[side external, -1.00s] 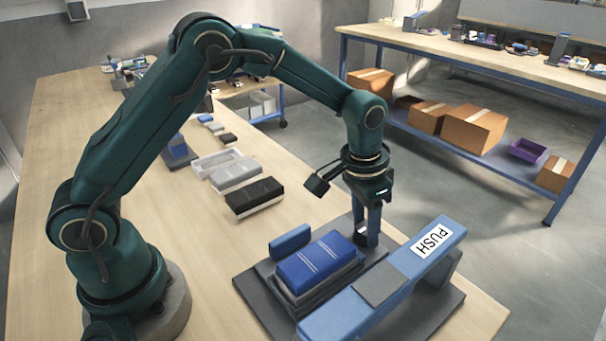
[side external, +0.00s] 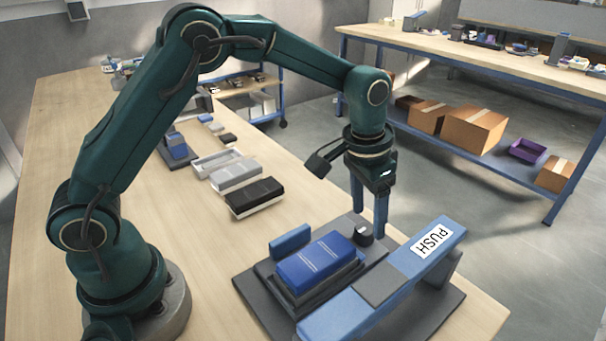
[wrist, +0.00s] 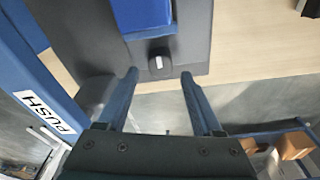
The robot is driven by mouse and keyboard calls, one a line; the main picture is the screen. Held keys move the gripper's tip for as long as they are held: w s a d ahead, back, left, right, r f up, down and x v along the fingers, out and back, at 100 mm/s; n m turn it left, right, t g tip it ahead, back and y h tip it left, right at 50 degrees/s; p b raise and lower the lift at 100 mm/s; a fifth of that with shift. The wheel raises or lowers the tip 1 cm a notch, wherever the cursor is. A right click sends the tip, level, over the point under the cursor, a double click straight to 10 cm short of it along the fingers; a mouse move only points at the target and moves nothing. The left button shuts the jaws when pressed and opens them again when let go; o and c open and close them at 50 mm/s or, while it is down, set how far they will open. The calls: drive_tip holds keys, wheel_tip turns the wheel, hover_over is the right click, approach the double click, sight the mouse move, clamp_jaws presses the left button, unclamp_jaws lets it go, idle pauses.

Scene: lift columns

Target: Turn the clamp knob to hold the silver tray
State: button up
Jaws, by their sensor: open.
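The black clamp knob (side external: 362,235), with a white mark on top, stands on the dark fixture plate (side external: 262,309) behind a blue block (side external: 318,258). The knob also shows in the wrist view (wrist: 159,62). My gripper (side external: 369,215) is open and empty above and beside the knob. In the wrist view, my gripper's (wrist: 159,75) two blue fingers are spread, with the knob framed between their tips and not touched. A grey layer lies under the blue block in the fixture; I cannot tell whether it is the silver tray. A silver-grey tray (side external: 236,175) lies on the bench.
A blue lever marked PUSH (side external: 400,275) runs along the fixture's near side. A black tray (side external: 255,197) and a pale open tray (side external: 213,161) lie beside the grey one. A shelf with cardboard boxes (side external: 474,131) stands behind, across open floor.

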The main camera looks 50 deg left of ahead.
drive_tip(key=shift+r, duration=1.95)
drive_tip(key=shift+s+a+f, duration=0.1)
drive_tip(key=shift+s+f, duration=0.15)
drive_tip(key=shift+s, duration=0.2)
drive_tip(key=shift+s+a+f, duration=0.1)
drive_tip(key=shift+s+f, duration=0.1)
drive_tip(key=shift+s, duration=0.25)
drive_tip(key=s+a+r+n+t, duration=0.1)
drive_tip(key=s+a+r+t, duration=0.1)
drive_tip(key=s, duration=0.7)
drive_tip(key=s+a+r+n+t, duration=0.1)
drive_tip(key=s+a+r, duration=0.3)
drive_tip(key=s, duration=0.5)
drive_tip(key=shift+a+r+n+t, duration=0.25)
drive_tip(key=shift+n+t, duration=0.15)
drive_tip(key=shift+n, duration=0.1)
